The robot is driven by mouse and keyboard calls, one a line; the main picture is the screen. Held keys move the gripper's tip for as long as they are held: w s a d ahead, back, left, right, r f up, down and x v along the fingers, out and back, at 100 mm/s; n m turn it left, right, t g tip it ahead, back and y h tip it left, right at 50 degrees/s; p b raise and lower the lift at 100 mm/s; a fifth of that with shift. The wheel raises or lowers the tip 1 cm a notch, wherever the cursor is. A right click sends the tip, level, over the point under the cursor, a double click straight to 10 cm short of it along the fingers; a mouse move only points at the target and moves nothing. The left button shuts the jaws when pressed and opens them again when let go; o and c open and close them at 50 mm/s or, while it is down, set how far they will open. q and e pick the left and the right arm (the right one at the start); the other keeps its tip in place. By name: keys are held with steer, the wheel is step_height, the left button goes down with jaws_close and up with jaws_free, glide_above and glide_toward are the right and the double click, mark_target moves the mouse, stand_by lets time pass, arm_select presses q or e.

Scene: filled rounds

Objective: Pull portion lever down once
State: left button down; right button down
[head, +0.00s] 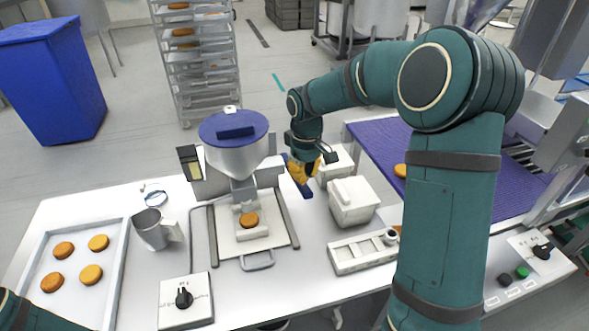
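The filling machine has a steel hopper (237,155) with a blue lid and stands mid-table. A round golden biscuit (249,220) sits under its nozzle. A blue bar, which looks like the portion lever (304,191), slants down at the machine's right side. My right gripper (303,173), with yellow fingers, is at this blue bar and overlaps its upper part. The fingers are small and partly hidden, so I cannot tell whether they are closed on it. Only a bit of my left arm shows at the bottom left corner; its gripper is out of view.
A tray (113,262) with several biscuits lies at the left, with a metal jug (150,229) beside it. A knob box (186,313) is in front. White tubs (353,202) stand right of the lever, near the purple conveyor (376,137).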

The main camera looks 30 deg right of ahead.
mark_target(305, 186)
steer(key=shift+f, duration=0.15)
stand_by(0.4)
steer(key=shift+f+b, duration=0.65)
steer(key=shift+f, duration=0.35)
steer(key=shift+f, duration=0.15)
steer(key=shift+f+b, duration=0.7)
steer(key=shift+f, duration=0.25)
